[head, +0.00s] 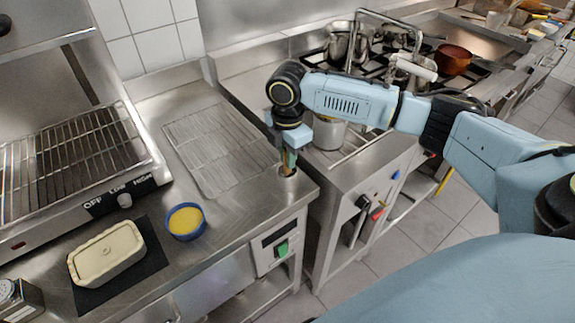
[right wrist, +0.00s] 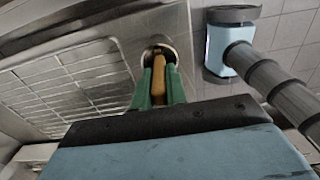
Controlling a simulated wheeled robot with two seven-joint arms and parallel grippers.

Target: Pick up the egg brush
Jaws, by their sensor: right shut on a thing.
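The egg brush shows as a tan handle (right wrist: 158,78) in the right wrist view, standing in a small round metal holder (head: 288,171) at the counter's front right corner. Its lower end is hidden inside the holder. My right gripper (head: 288,158) reaches down over the holder from above. Its green fingers (right wrist: 159,80) are shut on the brush handle, one on each side. My left gripper is not in view.
A wire rack (head: 220,146) lies on the counter left of the holder. A blue bowl with yellow liquid (head: 186,221) and a cream loaf-shaped dish (head: 106,252) stand further left, near a grill (head: 72,160). A steel pot (head: 329,133) is right of the gripper.

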